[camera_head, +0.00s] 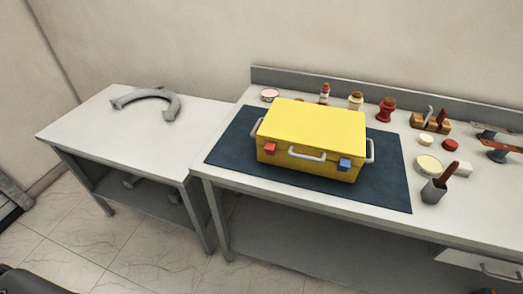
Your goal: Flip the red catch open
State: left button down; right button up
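The red catch (270,148) is a small block on the front face of the yellow case (314,124), left of the grey front handle (306,154). It sits across the lid seam; its exact position is too small to tell. A blue catch (344,164) sits on the same face to the right of the handle. The case stands with its lid down on a dark blue mat (390,190). Neither of my grippers shows in the head view.
A lower side table (90,130) at left holds a grey curved part (150,98). The mat in front of the case is clear.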

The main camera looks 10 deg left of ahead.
aim_at(270, 148)
jog(key=z, duration=0.05)
jog(key=k, duration=0.8)
jog(key=z, duration=0.75)
jog(key=i, duration=0.5)
jog(key=u, duration=0.05)
